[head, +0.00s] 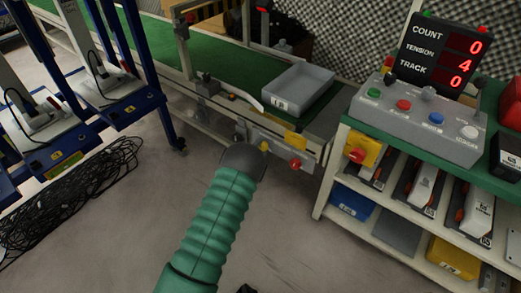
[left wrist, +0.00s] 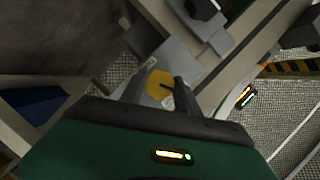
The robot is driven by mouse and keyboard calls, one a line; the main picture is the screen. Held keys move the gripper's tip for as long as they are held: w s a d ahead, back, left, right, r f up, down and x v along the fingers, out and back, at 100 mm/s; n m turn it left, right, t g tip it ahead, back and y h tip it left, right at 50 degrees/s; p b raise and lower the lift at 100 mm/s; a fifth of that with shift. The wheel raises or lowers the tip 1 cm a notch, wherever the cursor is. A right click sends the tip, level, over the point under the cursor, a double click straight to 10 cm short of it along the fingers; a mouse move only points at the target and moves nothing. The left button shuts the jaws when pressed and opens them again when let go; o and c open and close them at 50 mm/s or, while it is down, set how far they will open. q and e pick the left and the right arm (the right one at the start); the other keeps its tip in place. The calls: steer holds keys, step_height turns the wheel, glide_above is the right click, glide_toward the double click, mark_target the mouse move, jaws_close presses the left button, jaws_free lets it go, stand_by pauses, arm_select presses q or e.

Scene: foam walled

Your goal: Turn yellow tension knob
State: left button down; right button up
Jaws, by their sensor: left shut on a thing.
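The yellow tension knob (head: 264,146) is on the grey plate at the front side of the conveyor, just beyond my left gripper in the head view. In the left wrist view the knob (left wrist: 159,84) is a round yellow disc between two dark fingers. My left gripper (head: 256,150) is shut on the knob; its fingers are mostly hidden behind the dark wrist in the head view. The display (head: 442,55) reads COUNT 0, TENSION 4, TRACK 0. My right gripper is not in view.
A red knob (head: 295,163) sits right of the yellow one on the conveyor side. A grey tray (head: 299,86) rests on the green belt. A control box (head: 417,122) with coloured buttons tops the right shelf. Black cables (head: 75,200) lie on the left floor.

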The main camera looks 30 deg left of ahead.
arm_select(q)
steer(key=m, duration=0.1)
steer(key=m+t+y+b, duration=0.1)
steer(key=m, duration=0.1)
steer(key=m+t, duration=0.1)
steer(key=m, duration=0.1)
steer(key=shift+d+f+y+b, duration=0.25)
steer(key=shift+f+y+b, duration=0.05)
steer(key=shift+f+b, duration=0.05)
steer(key=shift+m, duration=0.3)
steer(key=c, duration=0.9)
jaws_free()
steer(key=shift+r, duration=0.15)
steer(key=p+v, duration=0.8)
steer(key=v, duration=0.9)
